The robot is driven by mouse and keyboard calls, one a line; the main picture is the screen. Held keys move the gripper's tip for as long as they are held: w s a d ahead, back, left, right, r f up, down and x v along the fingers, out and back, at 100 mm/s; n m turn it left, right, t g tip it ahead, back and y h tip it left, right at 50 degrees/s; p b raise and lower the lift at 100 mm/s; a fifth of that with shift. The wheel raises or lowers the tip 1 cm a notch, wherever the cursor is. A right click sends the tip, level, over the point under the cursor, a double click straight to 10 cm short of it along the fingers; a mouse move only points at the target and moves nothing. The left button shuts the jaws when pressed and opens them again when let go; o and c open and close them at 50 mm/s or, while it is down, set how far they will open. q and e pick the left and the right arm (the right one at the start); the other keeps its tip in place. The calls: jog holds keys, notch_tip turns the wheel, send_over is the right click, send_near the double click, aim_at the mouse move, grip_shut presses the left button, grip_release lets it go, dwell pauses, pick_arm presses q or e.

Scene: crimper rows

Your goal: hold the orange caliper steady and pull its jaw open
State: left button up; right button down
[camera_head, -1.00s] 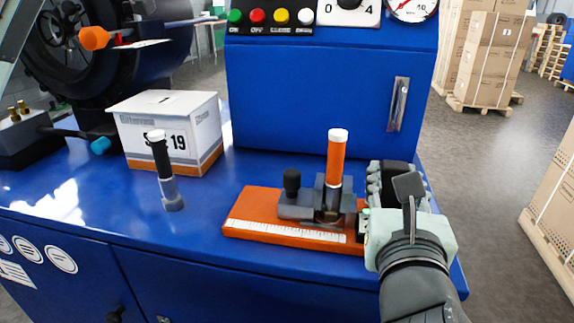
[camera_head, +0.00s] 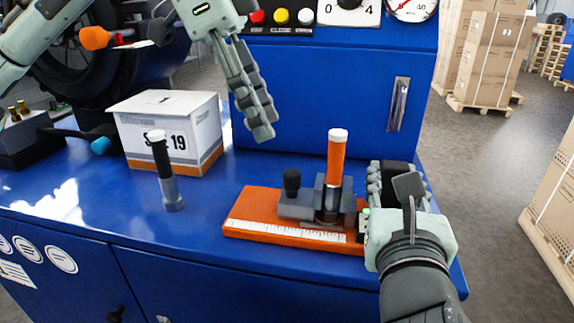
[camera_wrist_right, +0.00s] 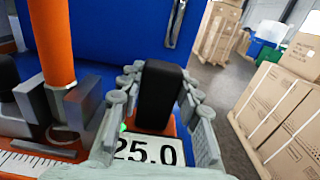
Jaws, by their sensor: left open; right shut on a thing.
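The orange caliper (camera_head: 260,208) lies on the blue bench top, with a white ruler strip along its front edge. Its grey sliding jaw (camera_head: 300,207) carries a black knob, and an upright orange handle (camera_head: 336,160) with a white cap rises beside it. My right gripper (camera_head: 397,172) is shut on the black block (camera_wrist_right: 160,95) at the caliper's right end. In the right wrist view a display reading 25.0 (camera_wrist_right: 146,151) shows below that block. My left gripper (camera_head: 262,130) is open and empty in the air, above and left of the caliper, apart from it.
A white box (camera_head: 165,128) marked 19 and a black-and-grey flashlight-like tube (camera_head: 163,170) stand left of the caliper. A blue cabinet with a control panel (camera_head: 310,90) rises behind. The bench between tube and caliper is clear. Cartons (camera_head: 490,60) stand on the floor beyond.

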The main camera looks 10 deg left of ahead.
aim_at(289, 172)
pick_arm(q)
jog(key=x, duration=0.8)
jog(key=shift+d+f, duration=0.1)
jog(key=shift+f, duration=0.3)
grip_shut()
